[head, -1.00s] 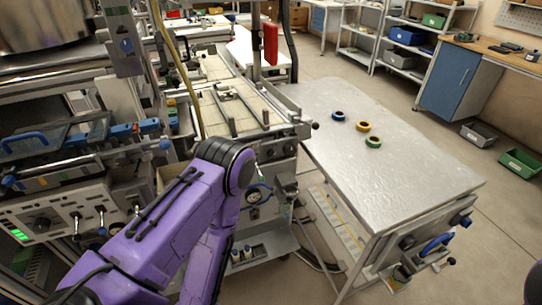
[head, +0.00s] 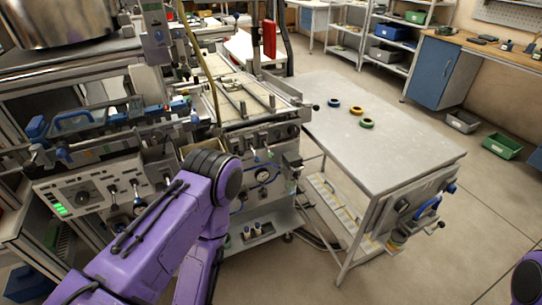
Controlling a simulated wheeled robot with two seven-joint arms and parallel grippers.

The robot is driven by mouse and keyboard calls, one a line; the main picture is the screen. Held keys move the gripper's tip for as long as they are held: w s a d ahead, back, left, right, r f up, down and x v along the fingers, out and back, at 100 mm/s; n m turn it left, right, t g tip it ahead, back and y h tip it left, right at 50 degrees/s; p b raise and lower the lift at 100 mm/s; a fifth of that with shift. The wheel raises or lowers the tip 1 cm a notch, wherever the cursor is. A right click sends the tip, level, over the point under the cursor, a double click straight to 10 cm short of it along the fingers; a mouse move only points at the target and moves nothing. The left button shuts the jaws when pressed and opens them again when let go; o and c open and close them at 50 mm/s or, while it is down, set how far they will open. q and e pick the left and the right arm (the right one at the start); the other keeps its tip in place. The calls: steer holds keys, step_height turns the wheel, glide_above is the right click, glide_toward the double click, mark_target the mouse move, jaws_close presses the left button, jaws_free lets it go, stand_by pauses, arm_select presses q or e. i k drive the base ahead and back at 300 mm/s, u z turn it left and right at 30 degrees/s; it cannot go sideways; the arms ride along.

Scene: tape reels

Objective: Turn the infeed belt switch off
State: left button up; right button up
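A pale control panel (head: 92,188) with a knob and several lever switches stands at the left in the head view. One lever switch (head: 113,191) is near its middle and another (head: 137,187) is farther right. The labels are too small to read, so I cannot tell which is the infeed belt switch or its position. A green lamp (head: 61,210) glows at the panel's lower left. My purple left arm rises in front of the machine, right of the panel, and bends down out of the picture. Neither gripper shows; only a bit of my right arm is at the lower right edge.
A grey metal table (head: 385,145) with a blue reel (head: 333,103), a yellow reel (head: 356,110) and a green reel (head: 367,124) stands right of the machine. Grey (head: 462,121) and green (head: 502,145) bins lie on the floor. The floor at the lower right is open.

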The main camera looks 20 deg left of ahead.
mark_target(278, 134)
steer(key=u, duration=0.15)
steer(key=k, duration=0.45)
steer(key=z, duration=1.1)
steer(key=i, duration=1.5)
steer(key=u, duration=0.6)
